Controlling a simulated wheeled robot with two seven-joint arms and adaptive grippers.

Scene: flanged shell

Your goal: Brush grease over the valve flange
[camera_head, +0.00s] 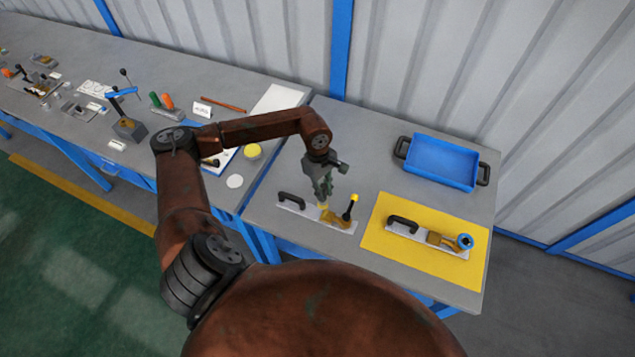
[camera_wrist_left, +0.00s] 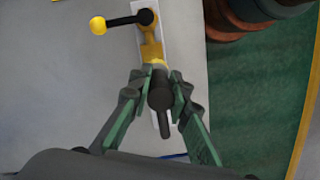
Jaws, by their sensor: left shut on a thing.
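My left gripper (camera_head: 322,190) is shut on a dark-handled brush (camera_wrist_left: 162,100), which points down. The brush's pale yellow tip (camera_head: 322,206) is at the brass valve (camera_head: 334,217); I cannot tell whether it touches. The valve sits on a light plate (camera_head: 298,211) with a black handle, and has a black lever with a yellow knob (camera_head: 354,197). The wrist view shows the valve (camera_wrist_left: 151,46) just beyond the brush. The flange face is largely hidden by the brush and fingers. An open round pot with yellow contents (camera_head: 252,150) stands to the left. My right gripper is not in view.
A yellow mat (camera_head: 385,253) at right holds another plate with a handle and a brass valve with a blue ring (camera_head: 465,241). A blue tray (camera_head: 440,163) stands behind it. A white disc (camera_head: 235,181) lies at left. Tools and a small vise crowd the left bench.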

